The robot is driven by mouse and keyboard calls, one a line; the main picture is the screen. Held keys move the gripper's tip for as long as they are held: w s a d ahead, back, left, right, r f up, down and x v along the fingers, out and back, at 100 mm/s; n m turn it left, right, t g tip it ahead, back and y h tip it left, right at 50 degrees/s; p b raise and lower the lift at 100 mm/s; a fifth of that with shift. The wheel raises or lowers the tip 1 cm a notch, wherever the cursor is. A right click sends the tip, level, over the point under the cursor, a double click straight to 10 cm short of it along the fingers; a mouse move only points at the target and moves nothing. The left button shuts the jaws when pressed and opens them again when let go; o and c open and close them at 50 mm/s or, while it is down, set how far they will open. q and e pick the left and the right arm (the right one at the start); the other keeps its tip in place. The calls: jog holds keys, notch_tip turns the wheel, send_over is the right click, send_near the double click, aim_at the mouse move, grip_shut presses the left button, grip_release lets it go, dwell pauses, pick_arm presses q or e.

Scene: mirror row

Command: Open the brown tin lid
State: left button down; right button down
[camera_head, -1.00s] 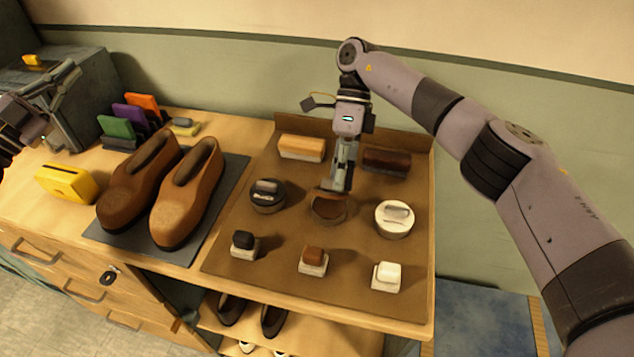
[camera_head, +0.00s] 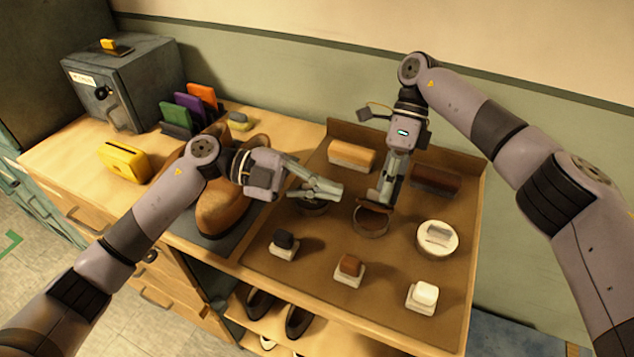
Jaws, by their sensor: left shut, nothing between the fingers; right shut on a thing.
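The brown tin (camera_head: 370,222) stands in the middle of the brown display tray (camera_head: 310,262). My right gripper (camera_head: 378,203) reaches down from above, shut on the brown tin lid at the top of the tin. Its fingers cover part of the lid, and I cannot tell whether the lid is clear of the tin. My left gripper (camera_head: 338,190) is shut and empty. It points right, just left of the brown tin and over the black tin (camera_head: 312,209), which it partly hides.
A white tin (camera_head: 437,238) stands right of the brown one. Black, brown and white small blocks line the front. A tan brush (camera_head: 352,155) and a dark brush (camera_head: 436,180) lie behind. Brown shoes (camera_head: 222,205), a yellow box (camera_head: 124,162) and a grey safe (camera_head: 125,85) are left.

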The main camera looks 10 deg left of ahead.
aim_at(362, 200)
pick_arm(q)
jog(key=d+f, duration=0.1)
jog(key=d, duration=0.1)
jog(key=w+d, duration=0.1)
jog(key=d, duration=0.1)
jog(key=w+d+f, duration=0.1)
jog(key=d, duration=0.1)
jog(key=shift+d+f, duration=0.15)
jog(key=shift+f, duration=0.2)
jog(key=shift+w+d+f, duration=0.1)
jog(key=shift+w+f, duration=0.15)
jog(key=shift+w+f+n, duration=0.1)
jog(key=shift+w+n, duration=0.2)
jog(key=shift+w, duration=0.2)
pick_arm(e)
jog(key=shift+s+a, duration=0.1)
pick_arm(q)
jog(key=shift+d+f, duration=0.1)
pick_arm(e)
jog(key=c, duration=1.7)
grip_release()
